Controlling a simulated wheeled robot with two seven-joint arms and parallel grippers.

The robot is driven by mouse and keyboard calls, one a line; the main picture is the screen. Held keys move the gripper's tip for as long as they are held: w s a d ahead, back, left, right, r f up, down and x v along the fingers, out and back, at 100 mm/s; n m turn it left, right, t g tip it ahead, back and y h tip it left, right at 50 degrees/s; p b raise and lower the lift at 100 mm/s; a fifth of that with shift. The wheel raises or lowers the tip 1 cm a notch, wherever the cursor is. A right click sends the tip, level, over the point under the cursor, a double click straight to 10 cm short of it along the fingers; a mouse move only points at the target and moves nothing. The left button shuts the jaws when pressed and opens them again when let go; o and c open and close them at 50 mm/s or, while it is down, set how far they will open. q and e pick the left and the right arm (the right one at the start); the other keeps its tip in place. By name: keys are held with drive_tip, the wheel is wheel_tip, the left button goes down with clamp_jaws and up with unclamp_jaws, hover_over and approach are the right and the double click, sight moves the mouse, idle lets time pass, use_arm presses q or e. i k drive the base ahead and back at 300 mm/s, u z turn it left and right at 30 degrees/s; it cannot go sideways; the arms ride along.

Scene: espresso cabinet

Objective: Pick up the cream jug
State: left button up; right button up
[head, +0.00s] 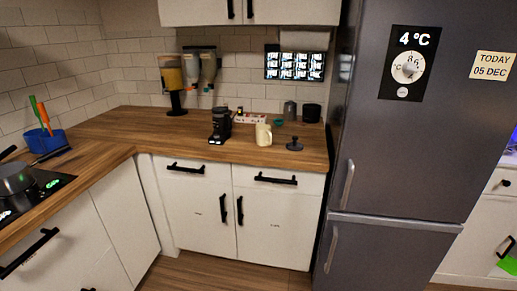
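A cream-coloured jug (264,136) stands upright on the wooden worktop (180,134), near its front edge in the middle of the head view. Its handle seems to be on the right side. Nothing covers it. A black coffee machine or grinder (220,125) stands to its left, and a dark round tamper-like object (294,144) sits to its right. Neither of my grippers shows in the head view.
Behind the jug are a small red-and-white box (250,117), a green item (278,122) and dark canisters (311,113). Dispensers (173,84) stand at the back left. A tall grey fridge (400,150) bounds the right. A pot (15,180) sits on the left hob. Floor is clear ahead.

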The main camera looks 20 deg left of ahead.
sight(264, 137)
drive_tip(key=k, duration=0.75)
drive_tip(key=z, duration=0.65)
drive_tip(key=i, duration=0.75)
drive_tip(key=z, duration=0.5)
drive_tip(key=i, duration=0.95)
drive_tip(key=u, duration=0.35)
